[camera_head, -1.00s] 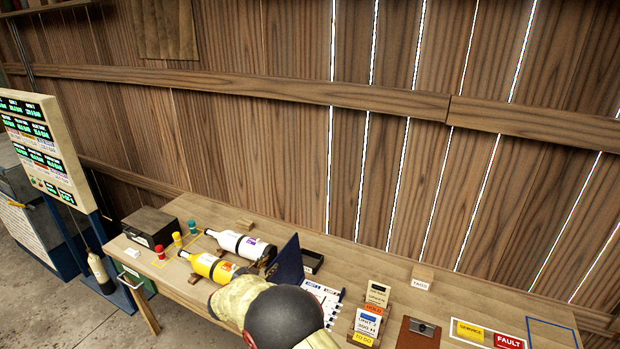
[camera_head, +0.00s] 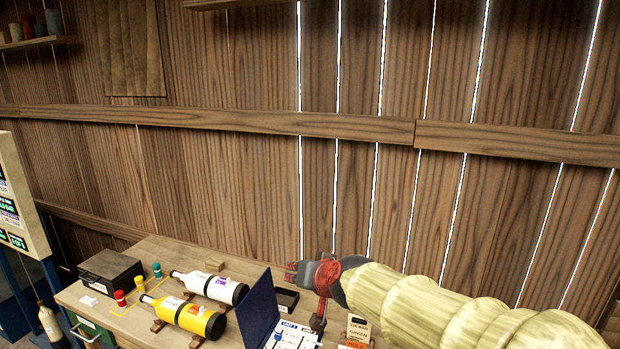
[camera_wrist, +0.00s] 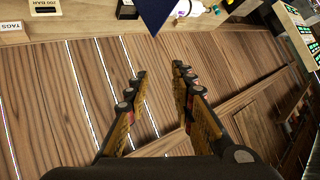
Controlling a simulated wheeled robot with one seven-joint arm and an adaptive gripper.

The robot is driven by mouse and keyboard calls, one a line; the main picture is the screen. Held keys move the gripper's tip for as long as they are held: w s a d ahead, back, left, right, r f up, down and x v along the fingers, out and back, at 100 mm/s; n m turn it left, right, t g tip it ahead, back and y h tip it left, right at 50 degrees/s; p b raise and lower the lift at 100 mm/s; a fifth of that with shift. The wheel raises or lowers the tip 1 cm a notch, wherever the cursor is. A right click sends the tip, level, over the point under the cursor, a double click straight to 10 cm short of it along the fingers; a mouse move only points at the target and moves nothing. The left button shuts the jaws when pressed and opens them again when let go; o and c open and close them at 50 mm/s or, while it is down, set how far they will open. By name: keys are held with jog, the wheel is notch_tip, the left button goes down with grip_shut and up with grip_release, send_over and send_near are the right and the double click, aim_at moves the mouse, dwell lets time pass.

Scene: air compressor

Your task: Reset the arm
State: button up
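My gripper (camera_wrist: 158,85) is open and empty in the wrist view, with its two fingers apart and the wooden wall showing between them. In the head view my gripper (camera_head: 305,275) is red and dark at the end of my sleeved arm, which reaches in from the lower right. It is raised in front of the plank wall, above the back part of the workbench (camera_head: 150,330). The gap between its fingers is hard to make out in the head view.
A yellow bottle (camera_head: 185,316) and a white bottle (camera_head: 208,286) lie on wooden cradles. A black box (camera_head: 111,273) sits at the left. The plank wall (camera_head: 230,180) closes off the back.

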jog(key=s+d+f+g+h+b, duration=0.1)
jog(key=s+d+f, duration=0.3)
jog(key=s+d, duration=0.3)
jog(key=s+d+f+g+h+b, duration=0.2)
jog(key=s+d+f, duration=0.2)
jog(key=s, duration=1)
jog(key=s+d+f+g+h+b, duration=0.1)
jog(key=s+d+f, duration=0.3)
jog(key=s+d, duration=0.6)
jog(key=shift+s+d+f+g+h+b, duration=0.2)
jog(key=shift+s+g+h+b, duration=0.15)
jog(key=shift+s, duration=0.3)
jog(key=shift+o, duration=0.4)
jog(key=shift+a, duration=0.1)
dwell(1.3)
